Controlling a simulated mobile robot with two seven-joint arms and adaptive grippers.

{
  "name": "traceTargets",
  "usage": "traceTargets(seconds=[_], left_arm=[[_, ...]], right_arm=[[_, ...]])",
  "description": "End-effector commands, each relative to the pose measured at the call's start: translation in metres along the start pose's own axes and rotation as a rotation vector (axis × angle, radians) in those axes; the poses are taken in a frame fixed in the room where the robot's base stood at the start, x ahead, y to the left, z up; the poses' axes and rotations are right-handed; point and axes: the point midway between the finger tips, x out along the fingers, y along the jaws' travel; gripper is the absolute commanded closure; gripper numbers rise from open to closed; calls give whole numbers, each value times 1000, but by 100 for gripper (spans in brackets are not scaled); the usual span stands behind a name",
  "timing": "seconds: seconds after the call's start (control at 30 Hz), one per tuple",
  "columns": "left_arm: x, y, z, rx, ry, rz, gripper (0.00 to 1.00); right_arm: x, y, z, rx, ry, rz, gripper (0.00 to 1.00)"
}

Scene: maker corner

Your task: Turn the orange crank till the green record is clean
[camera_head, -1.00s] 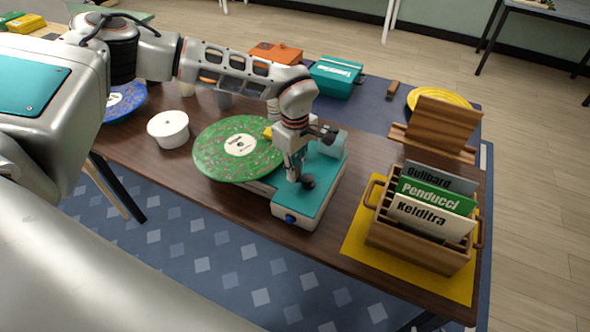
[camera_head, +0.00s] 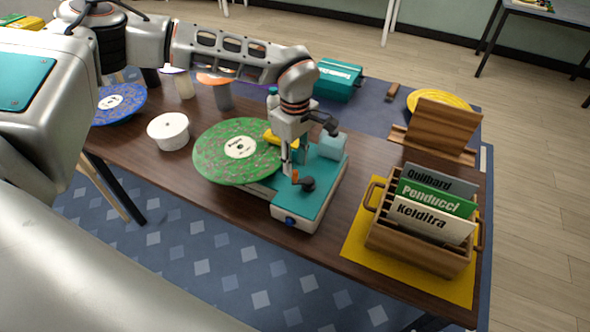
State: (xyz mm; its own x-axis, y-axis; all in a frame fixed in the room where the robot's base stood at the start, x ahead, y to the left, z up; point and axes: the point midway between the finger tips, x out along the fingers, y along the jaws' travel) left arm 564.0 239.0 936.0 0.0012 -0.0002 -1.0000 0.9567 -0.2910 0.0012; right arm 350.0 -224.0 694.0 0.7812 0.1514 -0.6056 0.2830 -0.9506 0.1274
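The green record (camera_head: 215,160) lies flat on the record-cleaning machine (camera_head: 315,205), which has a teal top. Reddish specks are scattered over its green surface, around a white centre label. The orange crank knob (camera_head: 295,177) stands upright beside a black hub (camera_head: 308,184) on the machine's front part. My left gripper (camera_head: 288,165) points down just behind and above the orange knob. Whether its fingers touch the knob is unclear, and its opening is hard to see. My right gripper is not in view.
A wooden crate (camera_head: 415,250) of record sleeves stands right on a yellow mat (camera_head: 352,245). A wooden stand (camera_head: 440,125) is behind it. A white tub (camera_head: 168,130) and a blue record (camera_head: 121,103) are left. My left arm passes above the table's back part.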

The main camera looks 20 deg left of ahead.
Motion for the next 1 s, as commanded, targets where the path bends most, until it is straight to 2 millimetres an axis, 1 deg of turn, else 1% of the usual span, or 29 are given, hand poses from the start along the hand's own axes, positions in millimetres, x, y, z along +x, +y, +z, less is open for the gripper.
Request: traceTargets(seconds=[0.03,0.2,0.3,0.4,0.57,1.0], left_arm=[[-12,1,0,0,1,4,70],[-45,1,0,0,0,3,70],[-59,1,0,0,1,3,70],[-69,0,0,0,0,1,70],[-75,0,0,0,0,0,70],[-75,0,0,0,0,0,70]], right_arm=[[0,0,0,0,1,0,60],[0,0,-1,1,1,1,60],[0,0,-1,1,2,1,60],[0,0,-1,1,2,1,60],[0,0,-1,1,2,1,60],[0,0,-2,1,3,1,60]])
